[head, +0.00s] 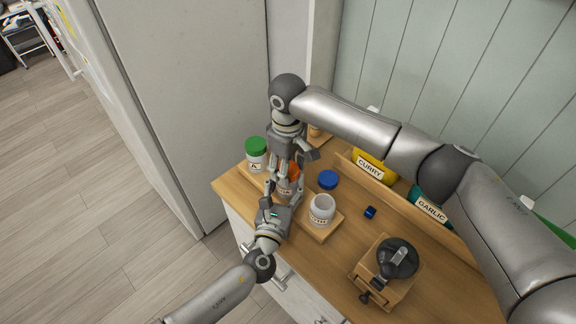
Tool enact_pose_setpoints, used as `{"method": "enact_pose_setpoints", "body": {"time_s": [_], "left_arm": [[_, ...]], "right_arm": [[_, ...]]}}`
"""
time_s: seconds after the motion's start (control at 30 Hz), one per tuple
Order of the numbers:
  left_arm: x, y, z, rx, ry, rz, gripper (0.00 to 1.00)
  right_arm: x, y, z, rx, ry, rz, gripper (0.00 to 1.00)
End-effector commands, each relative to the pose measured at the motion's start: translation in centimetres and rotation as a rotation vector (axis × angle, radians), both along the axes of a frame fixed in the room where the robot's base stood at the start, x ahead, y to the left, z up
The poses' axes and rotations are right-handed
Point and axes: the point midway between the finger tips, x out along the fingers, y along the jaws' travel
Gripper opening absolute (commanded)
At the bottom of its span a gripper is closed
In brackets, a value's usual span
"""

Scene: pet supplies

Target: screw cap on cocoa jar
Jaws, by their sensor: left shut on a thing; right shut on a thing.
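A small jar (284,189) stands at the middle of a wooden board near the counter's left end, mostly hidden by my grippers; its label is not readable. My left gripper (281,190) is shut on this jar from the front. An orange cap (293,170) shows at the jar's top. My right gripper (290,167) reaches down from above and is shut on the orange cap. Whether the cap sits fully down on the jar is hidden.
A green-capped jar (256,154) and an open white jar (322,210) flank the held jar. A blue cap (328,179) and a small blue object (370,212) lie on the counter. A grinder (388,270) stands in front; curry (370,167) and garlic (432,207) packs stand behind.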

Motion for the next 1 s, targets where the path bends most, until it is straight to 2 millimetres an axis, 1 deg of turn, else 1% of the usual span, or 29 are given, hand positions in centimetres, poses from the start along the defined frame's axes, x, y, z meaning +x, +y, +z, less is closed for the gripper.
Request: {"method": "enact_pose_setpoints", "body": {"time_s": [0.03, 0.07, 0.23, 0.53, 0.67, 0.77, 1.0], "left_arm": [[-0.2, -0.1, -0.2, 0.002, 0.003, -0.003, 0.0], [-0.2, -0.1, -0.2, 0.002, 0.003, -0.003, 0.0], [-0.2, -0.1, -0.2, 0.002, 0.003, -0.003, 0.0], [-0.1, -0.1, -0.2, 0.002, 0.004, -0.003, 0.0], [-0.1, -0.1, -0.2, 0.002, 0.004, -0.003, 0.0], [-0.1, -0.1, -0.2, 0.002, 0.004, -0.003, 0.0], [-0.1, -0.1, -0.2, 0.002, 0.004, -0.003, 0.0]], "right_arm": [[0.1, 0.0, 0.1, 0.002, -0.005, 0.0, 0.21], [0.1, 0.0, 0.1, 0.002, -0.005, 0.001, 0.53], [0.1, 0.0, 0.1, 0.002, -0.004, 0.002, 0.75], [0.1, 0.0, 0.1, 0.0, -0.003, 0.003, 0.75], [0.1, 0.0, 0.9, 0.001, -0.003, 0.004, 0.75], [0.2, 0.1, 2.4, 0.002, -0.005, 0.005, 0.75], [0.2, 0.1, 7.6, 0.003, -0.006, 0.003, 0.75]]}}
